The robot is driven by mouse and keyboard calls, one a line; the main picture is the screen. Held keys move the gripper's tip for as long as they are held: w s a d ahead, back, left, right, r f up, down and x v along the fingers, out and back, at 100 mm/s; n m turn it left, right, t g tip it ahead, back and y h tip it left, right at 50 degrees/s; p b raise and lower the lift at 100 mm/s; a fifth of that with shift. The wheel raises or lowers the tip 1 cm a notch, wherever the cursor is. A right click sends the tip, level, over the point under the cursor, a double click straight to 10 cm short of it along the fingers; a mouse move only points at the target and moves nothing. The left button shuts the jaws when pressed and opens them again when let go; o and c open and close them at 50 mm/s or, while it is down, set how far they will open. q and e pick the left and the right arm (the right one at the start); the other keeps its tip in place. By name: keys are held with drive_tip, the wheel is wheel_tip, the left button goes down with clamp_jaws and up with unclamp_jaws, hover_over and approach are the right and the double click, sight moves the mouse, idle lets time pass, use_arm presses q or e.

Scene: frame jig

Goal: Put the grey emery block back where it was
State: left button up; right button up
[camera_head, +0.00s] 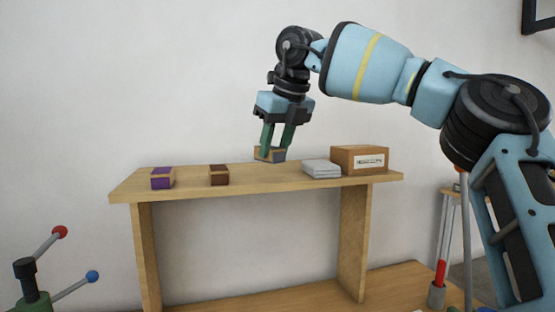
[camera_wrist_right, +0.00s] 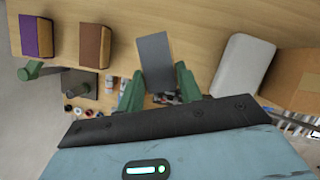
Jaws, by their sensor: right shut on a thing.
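The grey emery block (camera_head: 270,155) has a grey face and tan sides. My right gripper (camera_head: 277,151) points down and is shut on it, one green finger on each side. In the right wrist view the grey face of the block (camera_wrist_right: 155,60) lies between the fingertips (camera_wrist_right: 158,85). The block appears held above the wooden shelf (camera_head: 255,181), between the brown block (camera_head: 219,175) and the light grey folded item (camera_head: 321,168). I cannot tell the exact gap below it. My left gripper is not in view.
A purple block (camera_head: 162,178) stands at the shelf's left end. A cardboard box (camera_head: 360,160) stands at the right, behind the folded item. The shelf top is bare between the brown block and the folded item. A stand with red and blue knobs (camera_head: 35,285) is at lower left.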

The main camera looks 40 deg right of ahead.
sight(277, 161)
drive_tip(key=shift+d+f, duration=0.2)
drive_tip(key=shift+d, duration=0.05)
drive_tip(key=shift+w+f+p, duration=0.15)
drive_tip(key=shift+f+p, duration=0.2)
drive_tip(key=shift+f, duration=1.25)
drive_tip(key=shift+f, duration=0.2)
drive_tip(key=o, duration=1)
drive_tip(key=shift+r, duration=0.15)
drive_tip(key=v, duration=1.2)
drive_tip(key=shift+r, duration=0.1)
